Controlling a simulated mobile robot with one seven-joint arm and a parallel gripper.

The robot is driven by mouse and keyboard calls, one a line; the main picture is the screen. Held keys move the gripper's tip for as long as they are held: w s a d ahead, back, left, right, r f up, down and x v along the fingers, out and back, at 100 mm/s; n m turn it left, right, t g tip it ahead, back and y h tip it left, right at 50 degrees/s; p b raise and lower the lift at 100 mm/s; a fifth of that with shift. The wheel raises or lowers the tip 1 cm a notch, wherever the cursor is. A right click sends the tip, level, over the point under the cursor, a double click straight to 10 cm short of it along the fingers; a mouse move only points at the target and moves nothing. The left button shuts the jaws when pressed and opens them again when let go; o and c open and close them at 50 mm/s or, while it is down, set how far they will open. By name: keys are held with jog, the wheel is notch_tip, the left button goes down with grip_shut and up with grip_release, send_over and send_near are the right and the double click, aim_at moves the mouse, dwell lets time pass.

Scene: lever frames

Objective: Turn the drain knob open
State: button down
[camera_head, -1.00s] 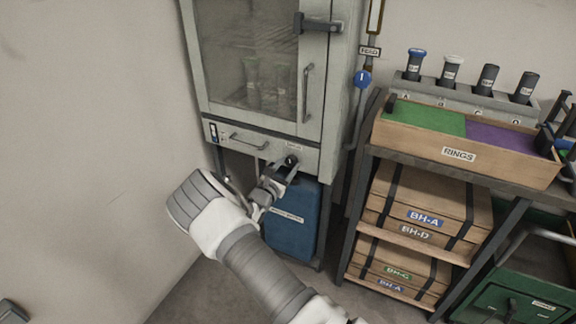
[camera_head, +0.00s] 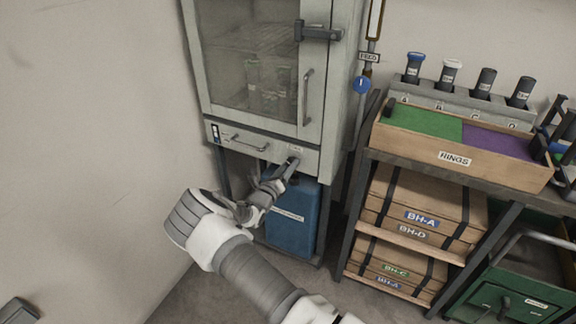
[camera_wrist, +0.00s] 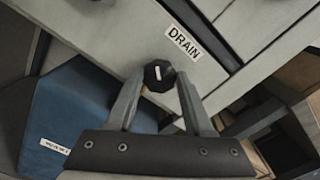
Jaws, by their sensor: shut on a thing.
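The drain knob (camera_wrist: 158,76) is a dark, faceted knob with a white pointer line. It sits on the cabinet's lower front panel, beside a white DRAIN label (camera_wrist: 183,43). In the wrist view my gripper (camera_wrist: 160,84) is shut on the knob, one finger on each side, and the pointer line runs nearly upright in that picture. In the head view my gripper (camera_head: 289,167) reaches the lower right of the grey cabinet (camera_head: 313,72), and its fingers mostly hide the knob.
A blue waste container (camera_head: 293,225) stands under the cabinet, just below my gripper. At right, a shelf holds a wooden RINGS tray (camera_head: 455,158) and labelled boxes (camera_head: 421,216). A wall is close at left.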

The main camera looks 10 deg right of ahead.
jog(key=shift+n, duration=1)
jog(key=shift+c, duration=1.4)
grip_release()
jog(key=shift+a, duration=0.1)
jog(key=p+v, duration=0.4)
jog(key=v, duration=1.3)
jog(key=shift+s, duration=0.15)
